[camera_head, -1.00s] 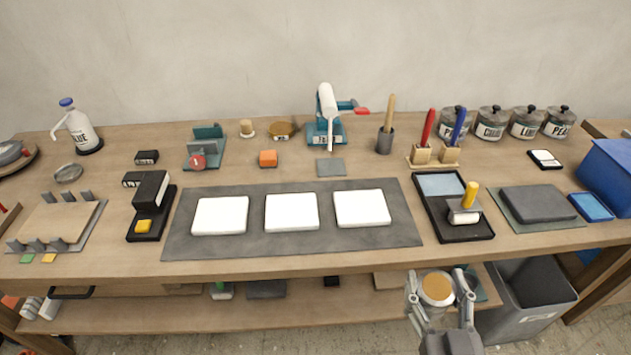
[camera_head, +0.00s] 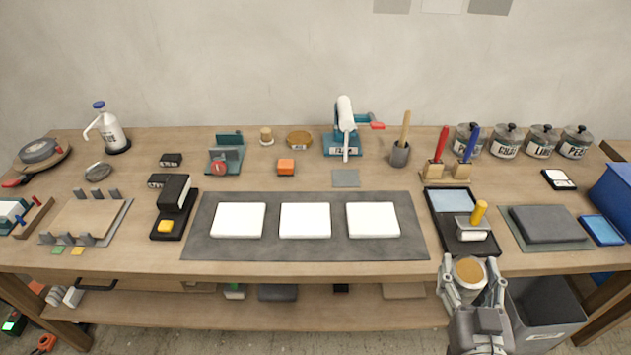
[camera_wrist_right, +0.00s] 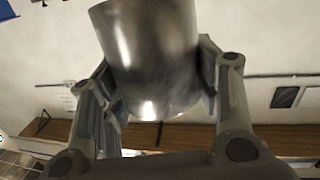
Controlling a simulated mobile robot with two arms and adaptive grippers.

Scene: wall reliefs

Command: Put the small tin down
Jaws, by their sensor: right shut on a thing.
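The small tin (camera_head: 469,271) is a round metal can with an orange-brown top. My right gripper (camera_head: 472,284) is shut on it and holds it upright at the front edge of the workbench, in the lower right of the head view. In the right wrist view the tin's shiny grey side (camera_wrist_right: 150,55) fills the upper middle, between the two fingers (camera_wrist_right: 155,85). Whether its base touches anything is hidden. My left gripper is in neither view.
The workbench (camera_head: 300,262) holds a grey mat (camera_head: 260,247) with three white blocks. Just behind the tin is a black tray (camera_head: 487,248) with a yellow-handled roller (camera_head: 477,217). A grey slab (camera_head: 547,222) is to the right. Bare wood shows along the front edge. A grey bin (camera_head: 545,305) stands below.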

